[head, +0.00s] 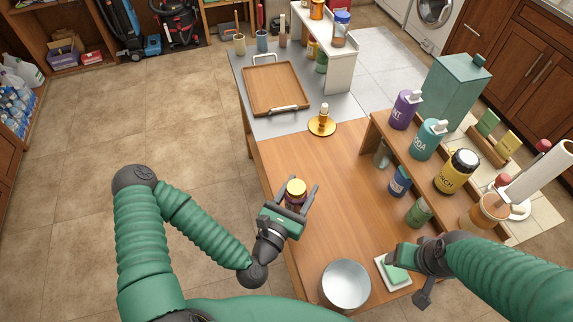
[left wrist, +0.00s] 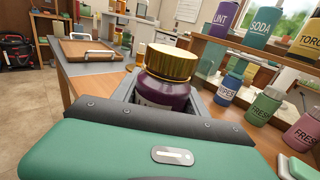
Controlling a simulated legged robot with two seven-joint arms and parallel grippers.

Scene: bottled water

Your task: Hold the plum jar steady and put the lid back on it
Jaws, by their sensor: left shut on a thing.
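The plum jar (head: 297,201) is a small dark purple jar held upright between the fingers of my left gripper (head: 301,200), which is shut on it. The gold lid (head: 296,187) sits on top of the jar's mouth. In the left wrist view, the lid (left wrist: 171,62) covers the top of the purple jar (left wrist: 162,92); whether it is screwed tight cannot be told. My right gripper (head: 405,272) is low at the right, by a green sponge on a white dish, away from the jar. Its fingers are not clear enough to judge.
A metal bowl (head: 346,284) stands at the table's near edge, beside the white dish (head: 381,266). A wooden shelf (head: 400,150) with several labelled bottles runs along the right. The middle of the wooden table is clear.

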